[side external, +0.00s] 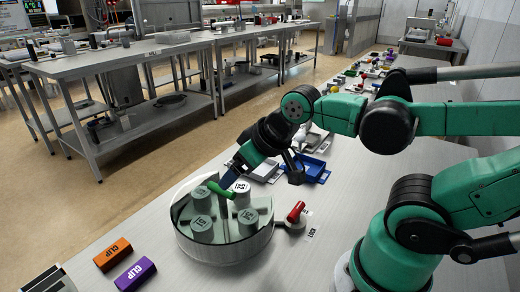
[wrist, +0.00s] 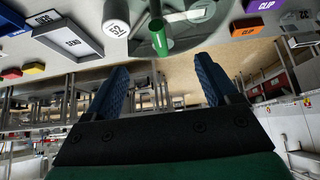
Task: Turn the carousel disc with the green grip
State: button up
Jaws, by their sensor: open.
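The carousel disc (side external: 233,231) sits in a round, clear-walled housing on the bench and carries several pale cylinders with printed labels. The green grip (side external: 221,190) stands out above the disc near its far side. In the wrist view the green grip (wrist: 158,38) lies just beyond and between my open fingertips (wrist: 161,63). I cannot tell whether a finger touches it.
A red-handled lever (side external: 296,211) sticks out at the housing's right. Orange (side external: 112,254) and purple (side external: 136,274) CLIP blocks lie at the front left. Blue (side external: 310,168) and white trays lie behind the housing. The bench left of the housing is clear.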

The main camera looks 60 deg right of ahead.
aim_at(223, 204)
jog(key=shift+o, duration=0.8)
jog(key=shift+w+r+m, duration=0.1)
jog(key=shift+w+m, duration=0.05)
jog(key=shift+m, duration=0.25)
jog(key=w+m+g, duration=0.1)
jog(key=m, duration=0.3)
jog(key=w+m+g, duration=0.1)
jog(key=m+g, duration=0.1)
jog(key=m, duration=0.2)
jog(key=w+m+g, duration=0.2)
jog(key=m, duration=0.3)
jog(key=shift+r, duration=0.25)
jog(key=m, duration=0.1)
jog(key=m+g, duration=0.1)
jog(key=w+m+g, duration=0.1)
jog(key=m, duration=0.1)
jog(key=shift+f, duration=3.1)
grip_shut()
